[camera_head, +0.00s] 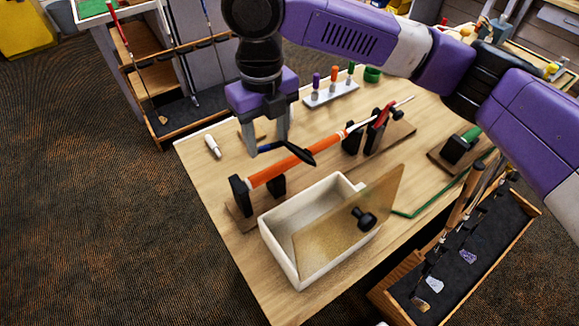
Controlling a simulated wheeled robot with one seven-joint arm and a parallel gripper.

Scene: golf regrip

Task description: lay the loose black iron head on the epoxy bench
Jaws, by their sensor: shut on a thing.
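My gripper (268,148) points down over the wooden workbench, behind the orange-gripped club. The head's dark, tapered end sticks out to the right of the fingers, overlapping the orange grip in the picture. I cannot tell whether it touches the club. The bench top (225,165) is light wood. No label marks which bench is the epoxy bench; another cluttered bench (550,85) shows in part at the upper right.
The orange-gripped club (285,170) lies across black supports. In front stands a white bin (283,262) with a tilted, knobbed lid (385,200). A white tube (213,145) and a rack of coloured tools (330,93) lie nearby. Club racks stand at left and lower right.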

